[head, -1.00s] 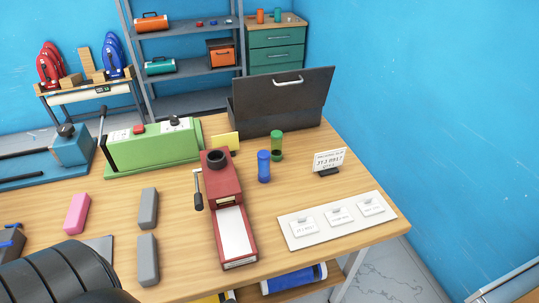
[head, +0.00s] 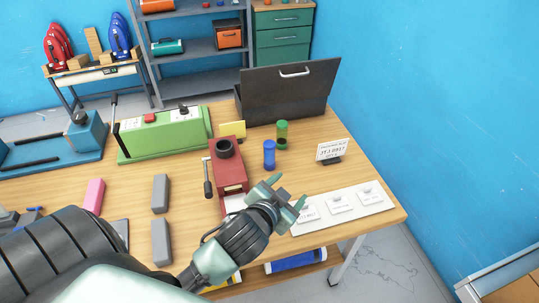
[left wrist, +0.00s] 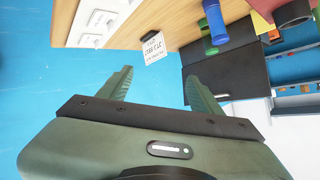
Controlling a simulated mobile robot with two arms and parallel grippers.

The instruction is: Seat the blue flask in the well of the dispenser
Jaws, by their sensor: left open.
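The blue flask (head: 269,155) stands upright on the wooden table, just right of the red dispenser (head: 230,178). The dispenser has a dark round well (head: 225,147) on top and a lever on its left side; its front part is partly hidden behind my gripper. My left gripper (head: 287,191) is open and empty, in front of the flask and apart from it. In the left wrist view, the flask (left wrist: 213,22) shows beyond the spread fingers (left wrist: 158,76), near the top. My right gripper is not in view.
A green flask (head: 282,135) stands behind the blue one. A green machine (head: 165,136), a black open box (head: 288,98) and grey blocks (head: 161,193) stand around.

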